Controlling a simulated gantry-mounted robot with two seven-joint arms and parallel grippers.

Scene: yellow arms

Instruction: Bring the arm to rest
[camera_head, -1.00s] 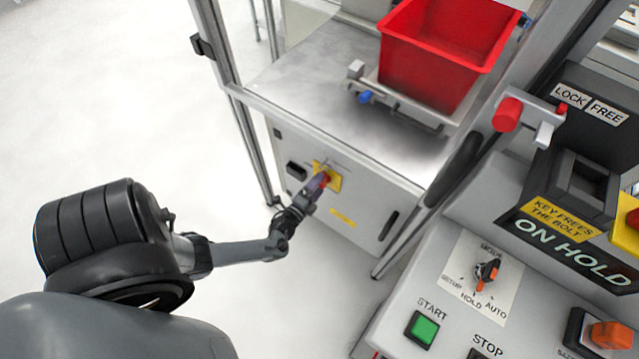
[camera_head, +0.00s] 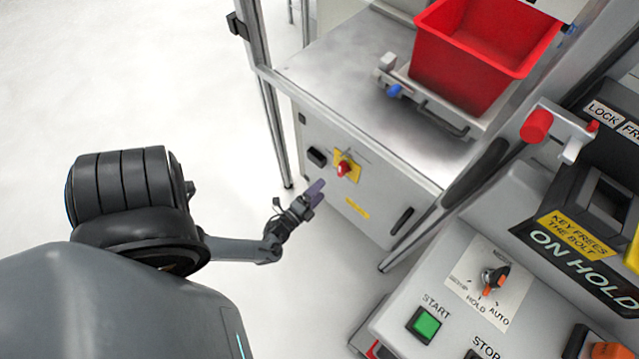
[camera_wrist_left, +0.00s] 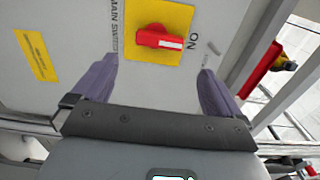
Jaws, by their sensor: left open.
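My left gripper (camera_head: 314,192) is open and empty in front of the machine cabinet's lower panel. It stands apart from the red rotary main switch (camera_head: 344,169) on its yellow plate. In the left wrist view the two purple-grey fingers of the left gripper (camera_wrist_left: 158,85) are spread wide, with the red switch knob (camera_wrist_left: 158,39) beyond and between them. The knob lies crosswise in that view, its white mark toward the word "ON". My right gripper is not in view.
A red bin (camera_head: 470,65) sits on the steel top (camera_head: 335,75). A control panel with a green START button (camera_head: 425,323) and an orange-tipped selector (camera_head: 491,279) stands at the right. A metal frame post (camera_head: 270,120) rises beside the cabinet. The floor at left is clear.

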